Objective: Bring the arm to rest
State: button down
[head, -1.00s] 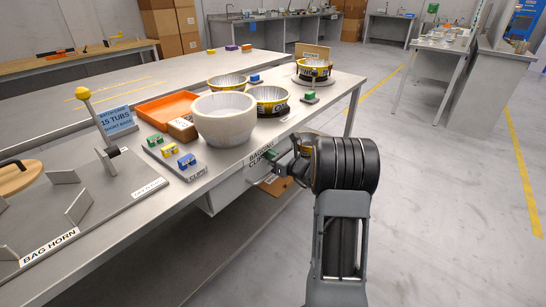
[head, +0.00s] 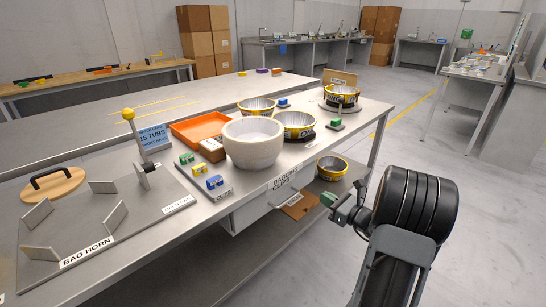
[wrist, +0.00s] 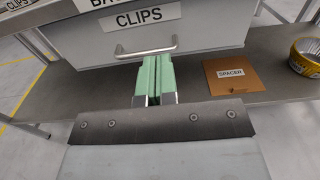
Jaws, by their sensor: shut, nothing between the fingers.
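My gripper (head: 329,201) is off the front side of the workbench, to the right of the drawer labelled for clips (head: 268,207) in the head view. In the wrist view, its two green fingers (wrist: 155,80) are closed together with nothing between them. They overlap the lower front of the clips drawer in that picture, just under its metal handle (wrist: 146,48). I cannot tell whether they touch it. My arm rises from the lower right of the head view.
A lower shelf (wrist: 90,98) holds a brown spacer card (wrist: 233,79) and a yellow-banded tub (wrist: 306,57). The bench top holds a white bowl (head: 252,143), an orange tray (head: 201,129) and several tubs. Open floor (head: 490,230) lies to the right.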

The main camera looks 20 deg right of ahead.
jog(key=s+a+r+n+g+y+p, duration=0.1)
jog(key=s+a+r+n+g+p, duration=0.4)
jog(key=a+r+n+p, duration=0.4)
jog(key=s+a+r+n+g+y+p, duration=0.1)
jog(key=s+a+r+n+g+p, duration=0.2)
jog(key=a+r+n+g+p, duration=0.65)
jog(key=s+a+r+n+t+h+p, duration=0.1)
jog(key=s+r+n+h+p, duration=0.3)
jog(key=r+n+p, duration=0.1)
jog(key=s+a+r+n+h+p, duration=0.1)
jog(key=s+r+n+h+p, duration=0.4)
jog(key=r, duration=0.4)
jog(key=n+p, duration=0.1)
jog(key=n, duration=0.1)
jog(key=shift+a+r+n+t+h, duration=0.15)
jog(key=shift+r+n+t+h, duration=0.05)
jog(key=shift+n+t+h, duration=0.15)
